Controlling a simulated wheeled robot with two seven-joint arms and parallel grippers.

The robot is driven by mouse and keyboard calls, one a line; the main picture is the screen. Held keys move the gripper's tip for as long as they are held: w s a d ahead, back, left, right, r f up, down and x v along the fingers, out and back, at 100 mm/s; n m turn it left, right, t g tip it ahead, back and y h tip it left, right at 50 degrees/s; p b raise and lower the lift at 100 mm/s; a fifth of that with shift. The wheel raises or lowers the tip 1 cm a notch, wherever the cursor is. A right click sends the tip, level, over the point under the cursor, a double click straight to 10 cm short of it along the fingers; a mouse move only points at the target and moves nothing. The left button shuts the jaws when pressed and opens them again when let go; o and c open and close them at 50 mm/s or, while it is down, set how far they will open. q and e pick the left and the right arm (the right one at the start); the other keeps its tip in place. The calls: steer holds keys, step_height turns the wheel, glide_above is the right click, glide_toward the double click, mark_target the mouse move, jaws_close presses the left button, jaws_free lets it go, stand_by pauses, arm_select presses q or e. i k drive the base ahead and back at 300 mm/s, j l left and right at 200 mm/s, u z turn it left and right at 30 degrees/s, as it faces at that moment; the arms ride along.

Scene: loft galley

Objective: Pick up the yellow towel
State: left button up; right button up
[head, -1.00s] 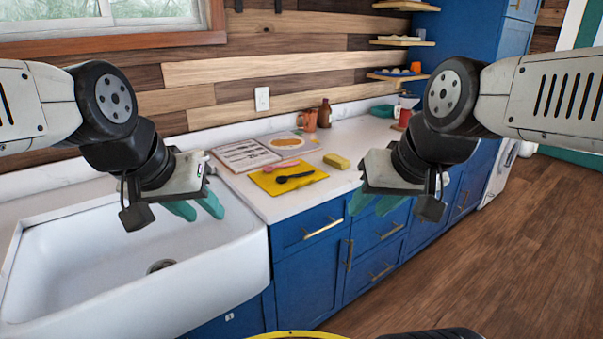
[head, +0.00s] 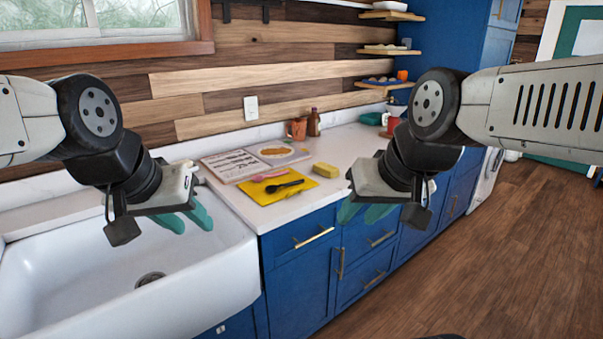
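The yellow towel (head: 287,194) lies flat on the white counter to the right of the sink. A black spoon (head: 284,186) lies across it, and a pink object (head: 270,174) lies at its back edge. My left gripper (head: 187,220) hangs over the sink, left of the towel, with its teal fingers apart and nothing between them. My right gripper (head: 362,212) hangs right of the towel, in front of the counter edge, also with its fingers apart and empty. Neither gripper touches the towel.
A yellow sponge (head: 326,170) sits right of the towel. An open book (head: 232,164) lies behind it. A copper-coloured mug (head: 297,129) and a brown bottle (head: 314,123) stand near the wall. The white sink (head: 75,275) is at left, blue cabinets (head: 300,265) below.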

mark_target(329, 171)
steer(key=i+l+u, duration=0.45)
steer(key=i+l, duration=0.8)
